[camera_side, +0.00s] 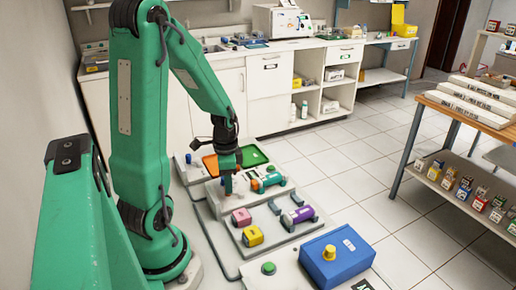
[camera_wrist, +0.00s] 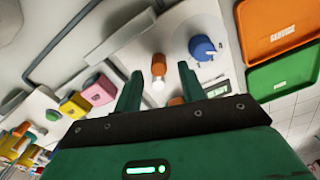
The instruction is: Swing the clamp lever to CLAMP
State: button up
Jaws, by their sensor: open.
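My gripper (camera_wrist: 159,72) is open, with its two green fingers spread in the wrist view. In the side view my gripper (camera_side: 228,186) points down over the raised fixture at the back of the bench. In the wrist view a short orange-brown post with a white tip (camera_wrist: 158,68) shows between the fingers, with no visible contact. It may be the clamp lever, but no CLAMP label is readable. Another orange part (camera_wrist: 177,101) shows low beside the right finger, partly hidden. In the side view, my gripper hides the lever area.
A blue knob (camera_wrist: 202,48) stands close right of the fingers. Orange (camera_wrist: 275,18) and green (camera_wrist: 284,76) trays lie farther right. Pink (camera_side: 241,217) and yellow (camera_side: 252,236) blocks, a purple cylinder (camera_side: 300,215) and a blue box (camera_side: 336,258) stand toward the front.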

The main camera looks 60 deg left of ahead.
jog(key=shift+r, duration=3.45)
jog(key=d+r+n+t, duration=0.1)
jog(key=d+r+t, duration=0.1)
jog(key=d+r, duration=0.4)
jog(key=s+d+r+n+t, duration=0.1)
jog(key=d+r+n+t, duration=0.1)
jog(key=d+r, duration=0.4)
jog(key=d+t, duration=0.1)
jog(key=d, duration=0.4)
jog(key=shift+d+r+n+t, duration=0.2)
jog(key=shift+d+n+t, duration=0.1)
jog(key=shift+d, duration=0.1)
